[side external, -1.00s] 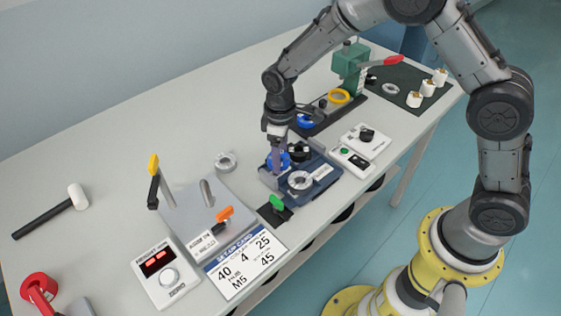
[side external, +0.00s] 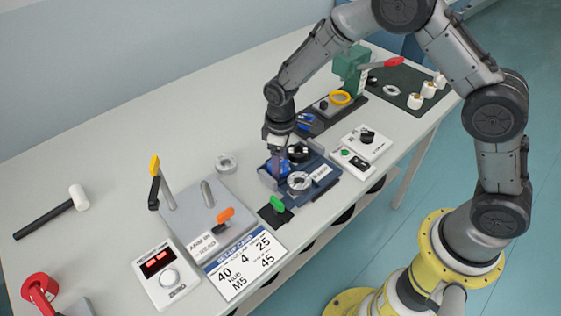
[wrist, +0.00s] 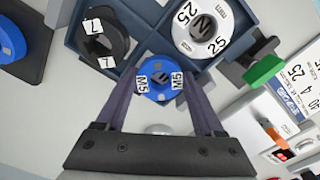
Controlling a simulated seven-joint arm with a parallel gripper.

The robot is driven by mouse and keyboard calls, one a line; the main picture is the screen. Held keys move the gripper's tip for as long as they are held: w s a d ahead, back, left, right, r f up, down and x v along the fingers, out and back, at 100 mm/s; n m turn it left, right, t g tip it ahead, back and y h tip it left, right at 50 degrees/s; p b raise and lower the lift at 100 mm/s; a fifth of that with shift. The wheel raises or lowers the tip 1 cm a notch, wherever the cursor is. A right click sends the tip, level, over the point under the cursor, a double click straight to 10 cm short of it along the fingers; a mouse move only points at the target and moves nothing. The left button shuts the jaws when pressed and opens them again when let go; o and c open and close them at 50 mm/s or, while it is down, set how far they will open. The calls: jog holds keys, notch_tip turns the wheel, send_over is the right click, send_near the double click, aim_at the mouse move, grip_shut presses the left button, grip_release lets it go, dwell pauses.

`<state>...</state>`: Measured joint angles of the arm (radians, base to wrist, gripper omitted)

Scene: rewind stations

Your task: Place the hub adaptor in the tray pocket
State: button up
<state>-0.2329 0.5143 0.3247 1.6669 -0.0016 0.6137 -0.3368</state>
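The hub adaptor (wrist: 160,80) is a blue ring with M5 labels, centred between my fingertips in the wrist view. My gripper (wrist: 160,76) has one finger on each side of it and appears shut on it. The dark blue tray (side external: 323,179) has divided pockets. In the wrist view a black part marked 7 (wrist: 102,43) and a white-grey ring marked 25 (wrist: 198,28) sit in two pockets. The adaptor is at the tray's near corner in that view. Its underside and the pocket floor are hidden, so I cannot tell whether it touches bottom.
A green-handled clamp (side external: 276,203) stands beside the tray. A grey plate fixture (side external: 195,211) with orange and yellow handles is to the left. A loose grey ring (side external: 226,162) lies behind. Control boxes (side external: 366,141) are at the right. Another blue part (side external: 306,121) sits on the dark station behind.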

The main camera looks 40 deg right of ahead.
jog(key=shift+o, duration=0.8)
jog(key=shift+s+f, duration=0.25)
jog(key=shift+f, duration=0.25)
jog(key=shift+s+f, duration=0.2)
jog(key=shift+f, duration=0.3)
jog(key=s+d+r+m+t, duration=0.1)
jog(key=s+d+r, duration=0.1)
jog(key=r, duration=0.8)
jog(key=s+d+r, duration=0.1)
jog(key=s+r, duration=0.1)
jog(key=r, duration=0.9)
jog(key=s+d+r+m+t, duration=0.1)
jog(key=s+d+m, duration=0.1)
jog(key=s, duration=0.5)
jog(key=s+d+r+m+t, duration=0.1)
jog(key=s+d+r+t, duration=0.1)
jog(key=s, duration=0.5)
jog(key=s+d+r+m+t, duration=0.1)
jog(key=s+d+r+m, duration=0.1)
jog(key=s, duration=0.6)
jog(key=shift+d+r+m, duration=0.25)
jog(key=shift+d+m, duration=0.05)
jog(key=shift+d, duration=0.35)
